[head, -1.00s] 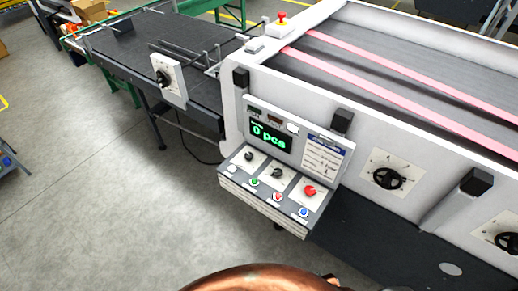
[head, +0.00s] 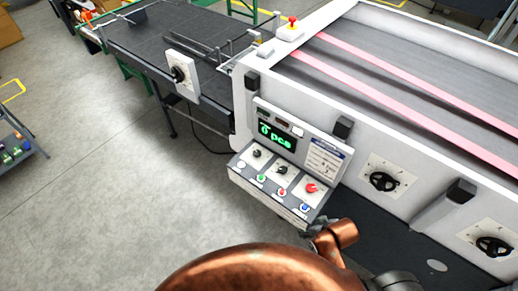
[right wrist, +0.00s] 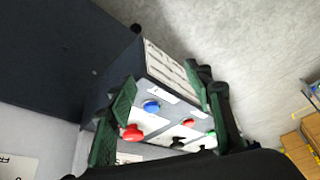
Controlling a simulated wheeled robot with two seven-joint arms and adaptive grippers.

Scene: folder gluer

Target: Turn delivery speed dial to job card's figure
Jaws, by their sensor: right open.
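The control panel (head: 275,185) juts from the machine's side in the head view. It has two black dials (head: 257,153) (head: 282,170) and a red dial (head: 311,188) on white plates; their labels are too small to read. A job card (head: 323,158) with unreadable text is beside the green display (head: 275,137), which reads "0 pcs". My right gripper (right wrist: 162,88) is open and empty in the right wrist view. The panel's blue button (right wrist: 151,106) and red dial (right wrist: 132,132) show beyond its fingers. My left gripper is out of view.
A black dial on a white plate (head: 179,74) sits at the delivery conveyor (head: 155,40). Black handwheels (head: 383,181) are on the machine's side, right of the panel. A red emergency button (head: 292,21) is on top. The floor left of the panel is clear.

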